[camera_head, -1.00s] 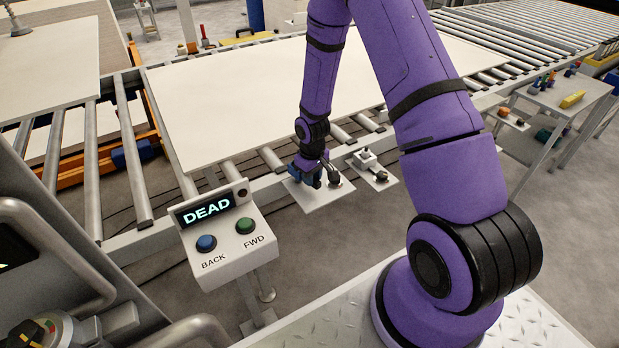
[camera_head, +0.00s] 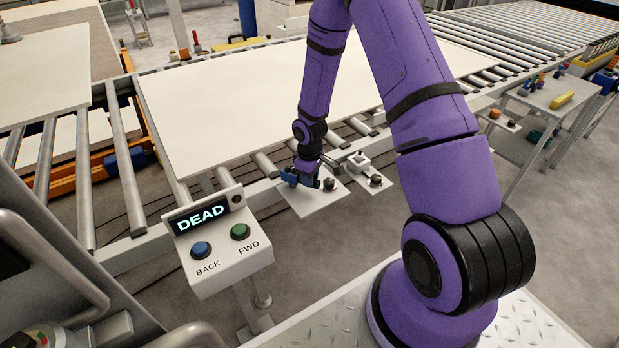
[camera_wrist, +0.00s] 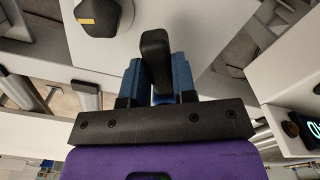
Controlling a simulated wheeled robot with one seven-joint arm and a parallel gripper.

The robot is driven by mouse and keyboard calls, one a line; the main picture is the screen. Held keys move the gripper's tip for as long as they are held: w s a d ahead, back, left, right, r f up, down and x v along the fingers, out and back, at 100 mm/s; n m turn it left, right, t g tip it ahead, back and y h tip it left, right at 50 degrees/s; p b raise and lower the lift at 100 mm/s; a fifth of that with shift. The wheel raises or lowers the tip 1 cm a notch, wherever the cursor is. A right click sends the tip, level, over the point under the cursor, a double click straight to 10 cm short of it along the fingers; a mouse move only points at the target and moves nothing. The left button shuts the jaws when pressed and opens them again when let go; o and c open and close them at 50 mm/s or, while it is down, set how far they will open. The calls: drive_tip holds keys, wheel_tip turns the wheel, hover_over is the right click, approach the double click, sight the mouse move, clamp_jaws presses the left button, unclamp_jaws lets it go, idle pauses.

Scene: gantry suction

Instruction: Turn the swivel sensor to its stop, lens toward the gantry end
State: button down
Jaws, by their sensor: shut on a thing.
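My gripper (camera_head: 300,179) reaches down to a pale plate (camera_head: 312,203) at the side of the roller conveyor. In the wrist view its two blue fingers (camera_wrist: 157,82) are shut on a black upright block, which appears to be the swivel sensor (camera_wrist: 155,48). Its lens cannot be made out, so its facing is unclear. In the head view the fingers and wrist largely hide it. A dark knob (camera_head: 328,184) stands on the same plate, just right of the fingers. In the wrist view a black knob with a yellow mark (camera_wrist: 97,16) stands apart from the block.
A console reading DEAD (camera_head: 230,252), with blue and green buttons, stands left of my gripper. A small bracketed device (camera_head: 358,161) with a dark knob (camera_head: 375,181) is close on the right. A large pale board (camera_head: 230,105) lies on the rollers behind.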

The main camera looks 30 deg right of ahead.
drive_tip(key=c, duration=0.9)
unclamp_jaws()
drive_tip(key=shift+r, duration=0.1)
wheel_tip(320, 180, up, 11)
drive_tip(key=shift+f, duration=0.2)
